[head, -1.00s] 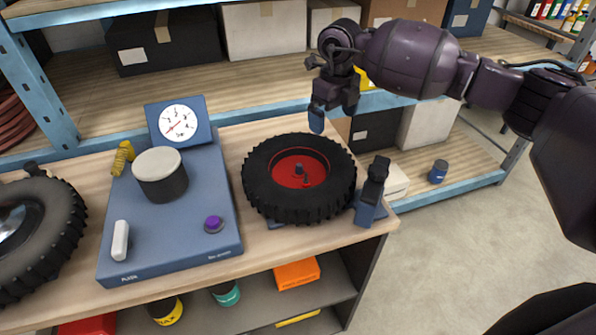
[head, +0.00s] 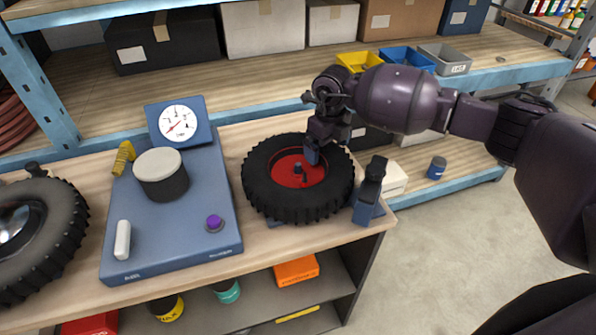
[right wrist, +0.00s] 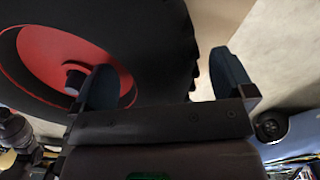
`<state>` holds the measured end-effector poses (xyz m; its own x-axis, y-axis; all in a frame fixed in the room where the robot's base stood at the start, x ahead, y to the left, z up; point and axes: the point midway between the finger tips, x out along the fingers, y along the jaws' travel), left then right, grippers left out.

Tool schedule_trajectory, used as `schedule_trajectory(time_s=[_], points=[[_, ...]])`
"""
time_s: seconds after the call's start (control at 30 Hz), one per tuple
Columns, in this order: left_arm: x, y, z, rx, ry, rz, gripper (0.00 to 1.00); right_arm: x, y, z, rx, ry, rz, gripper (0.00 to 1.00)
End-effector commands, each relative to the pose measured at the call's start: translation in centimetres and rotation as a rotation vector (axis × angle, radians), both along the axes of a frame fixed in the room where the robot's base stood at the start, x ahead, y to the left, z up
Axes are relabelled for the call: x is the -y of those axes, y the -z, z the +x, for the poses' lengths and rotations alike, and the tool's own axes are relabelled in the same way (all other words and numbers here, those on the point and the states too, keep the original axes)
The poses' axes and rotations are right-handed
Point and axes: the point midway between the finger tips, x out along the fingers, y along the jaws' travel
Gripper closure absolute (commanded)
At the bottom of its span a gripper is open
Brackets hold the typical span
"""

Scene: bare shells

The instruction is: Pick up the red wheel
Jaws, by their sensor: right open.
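The red wheel (head: 285,170) has a black knobbly tyre and a red hub. It lies flat near the right end of the wooden bench. My right gripper (head: 323,148) is open at the tyre's back right part. In the head view one blue fingertip is over the red hub; the other is hidden. In the right wrist view my gripper (right wrist: 165,85) has one finger in front of the red hub (right wrist: 60,60) and the other beyond the tyre's outer edge, with tyre between them. I cannot tell whether either finger touches it. My left gripper is not in view.
A blue block with a black upright (head: 370,190) stands close to the wheel's right. Another tyre (head: 45,225) lies at far left. Shelves with boxes (head: 264,28) stand behind.

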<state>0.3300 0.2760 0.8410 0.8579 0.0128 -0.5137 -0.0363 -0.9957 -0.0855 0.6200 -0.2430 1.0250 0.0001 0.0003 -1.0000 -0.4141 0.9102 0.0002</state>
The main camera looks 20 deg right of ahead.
Motion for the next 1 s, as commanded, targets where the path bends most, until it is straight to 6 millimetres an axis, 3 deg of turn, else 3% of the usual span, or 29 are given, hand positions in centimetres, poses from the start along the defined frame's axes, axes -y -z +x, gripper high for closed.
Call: schedule_trajectory(time_s=[0.07,0.47,0.77,1.0], points=[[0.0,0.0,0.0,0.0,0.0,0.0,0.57,0.0,0.0,0.0,0.0,0.0,0.0,0.08],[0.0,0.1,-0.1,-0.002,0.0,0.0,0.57,0.0,-0.1,0.0,0.0,0.0,0.0,0.69],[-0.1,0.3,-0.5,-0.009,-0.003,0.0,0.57,0.0,-0.5,0.1,0.003,0.0,0.001,0.7],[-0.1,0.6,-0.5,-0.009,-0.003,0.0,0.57,0.0,-3.3,0.1,0.006,0.0,0.002,0.7]])
